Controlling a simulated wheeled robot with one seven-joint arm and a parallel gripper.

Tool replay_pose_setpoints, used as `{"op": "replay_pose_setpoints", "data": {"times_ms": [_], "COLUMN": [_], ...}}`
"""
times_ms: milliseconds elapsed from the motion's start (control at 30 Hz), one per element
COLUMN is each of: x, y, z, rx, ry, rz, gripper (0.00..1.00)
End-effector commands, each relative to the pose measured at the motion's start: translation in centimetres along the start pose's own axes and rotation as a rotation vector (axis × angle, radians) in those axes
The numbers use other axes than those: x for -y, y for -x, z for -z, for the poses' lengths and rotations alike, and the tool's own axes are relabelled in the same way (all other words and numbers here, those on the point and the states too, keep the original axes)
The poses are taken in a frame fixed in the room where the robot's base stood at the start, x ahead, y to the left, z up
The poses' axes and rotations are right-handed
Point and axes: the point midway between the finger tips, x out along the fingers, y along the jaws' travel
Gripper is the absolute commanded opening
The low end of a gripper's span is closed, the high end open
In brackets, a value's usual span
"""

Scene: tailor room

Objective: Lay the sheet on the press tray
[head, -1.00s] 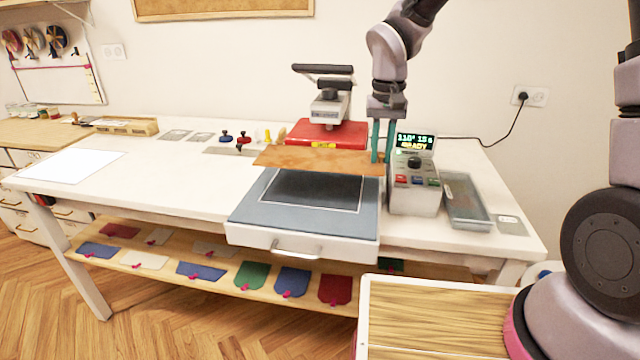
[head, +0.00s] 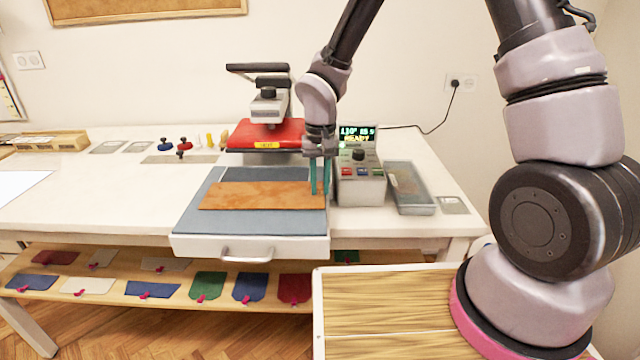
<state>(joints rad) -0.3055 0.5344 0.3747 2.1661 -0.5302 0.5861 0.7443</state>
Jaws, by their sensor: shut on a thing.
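The sheet is a flat orange-brown rectangle (head: 258,195) over the press tray, in the head view. My gripper (head: 320,188) is shut on its right end, with its teal fingers pointing down. The press tray (head: 200,222) is a grey-blue pad with a dark inner panel and a white front with a handle. It is pulled out in front of the press. The sheet covers the middle of the dark panel. I cannot tell whether it touches the pad or hangs just above it.
The red press head (head: 268,133) stands behind the tray. A control box (head: 360,185) with a lit display and a grey bin (head: 410,190) stand close on the right. Several small knobbed tools (head: 184,146) lie at the back left. The left tabletop (head: 110,190) is mostly clear.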

Motion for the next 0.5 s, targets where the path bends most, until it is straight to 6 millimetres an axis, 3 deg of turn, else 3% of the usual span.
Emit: {"op": "replay_pose_setpoints", "data": {"times_ms": [67,100,167,500], "x": [0.00,-0.01,-0.01,-0.01], "y": [-0.11,-0.10,-0.09,0.12], "z": [-0.01,0.00,0.00,0.03], "rx": [0.000,0.000,0.000,-0.001], "ry": [0.000,-0.001,-0.001,-0.001], "rz": [0.000,0.000,0.000,0.000], "gripper": [0.00,0.34,0.53,0.53]}}
